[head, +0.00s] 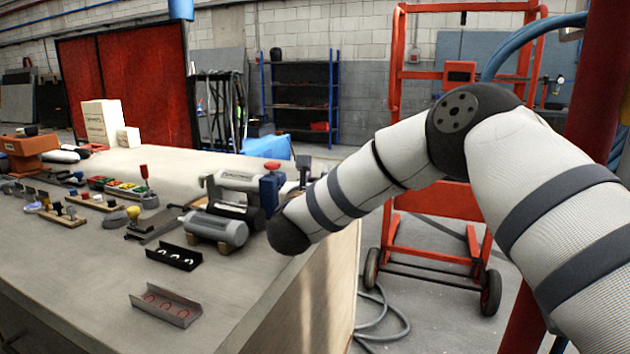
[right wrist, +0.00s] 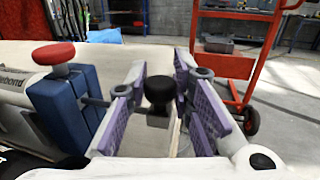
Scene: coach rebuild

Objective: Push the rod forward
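In the right wrist view a black knob (right wrist: 159,91) on a short grey stem sits between the purple pads of my right gripper (right wrist: 165,100). The fingers are apart, with a gap visible on both sides of the knob. Left of them is a blue block (right wrist: 67,108) with a red knob (right wrist: 53,54) on top. In the head view the blue block (head: 270,192) stands at the table's right edge. My right gripper (head: 299,184) is beside it, mostly hidden behind my forearm. How the knob's stem joins the block cannot be told. My left gripper is not in view.
The table (head: 90,260) holds a grey cylinder machine (head: 216,229), a black tray (head: 174,256), a grey tray (head: 165,306) and several small parts. A red trolley (head: 440,225) stands right of the table. The table's front area is mostly clear.

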